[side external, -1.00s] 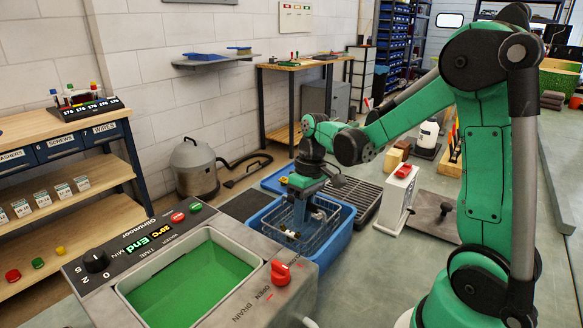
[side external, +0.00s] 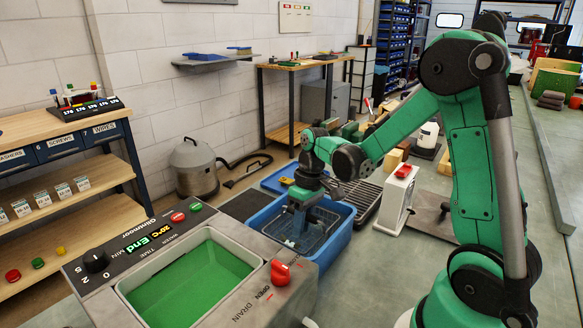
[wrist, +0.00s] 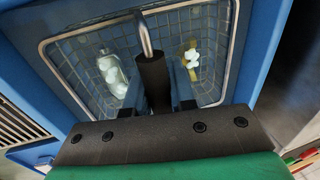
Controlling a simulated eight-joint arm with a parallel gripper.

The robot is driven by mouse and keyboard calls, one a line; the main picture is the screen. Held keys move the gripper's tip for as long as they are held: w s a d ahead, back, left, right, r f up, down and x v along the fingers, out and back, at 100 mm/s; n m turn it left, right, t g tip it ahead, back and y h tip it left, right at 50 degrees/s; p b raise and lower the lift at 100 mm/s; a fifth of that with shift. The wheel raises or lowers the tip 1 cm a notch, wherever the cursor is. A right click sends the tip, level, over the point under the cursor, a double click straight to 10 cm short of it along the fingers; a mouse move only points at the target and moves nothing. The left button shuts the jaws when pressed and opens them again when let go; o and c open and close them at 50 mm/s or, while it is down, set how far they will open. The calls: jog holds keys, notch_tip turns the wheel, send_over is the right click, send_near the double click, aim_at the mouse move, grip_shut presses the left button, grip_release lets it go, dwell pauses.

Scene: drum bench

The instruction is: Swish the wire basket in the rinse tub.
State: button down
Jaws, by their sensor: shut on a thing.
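The wire basket (side external: 322,234) is low inside the blue rinse tub (side external: 339,246), with its rim below or near the tub's rim. My gripper (side external: 299,222) points down into the tub. In the wrist view my gripper (wrist: 163,88) is shut on the basket's upright handle (wrist: 146,35), around its black grip. The basket's wire mesh and metal rim (wrist: 90,31) fill the upper part of that view. Inside it lie a clear and white part (wrist: 112,74) and a white and brass part (wrist: 191,60). The lower fingers are partly hidden.
The cleaning machine (side external: 190,275) with green liquid stands in front of the tub; its display reads "End". A second blue tub (side external: 272,181) is behind. A dark drain grate (side external: 365,197) and a white box with a red button (side external: 397,200) stand to the right.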

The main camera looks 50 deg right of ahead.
jog(key=shift+r, duration=0.75)
jog(key=shift+f, duration=0.1)
jog(key=shift+f, duration=1.05)
jog(key=shift+r, duration=1.15)
jog(key=shift+f, duration=0.1)
jog(key=shift+f, duration=1.05)
jog(key=shift+r, duration=1.15)
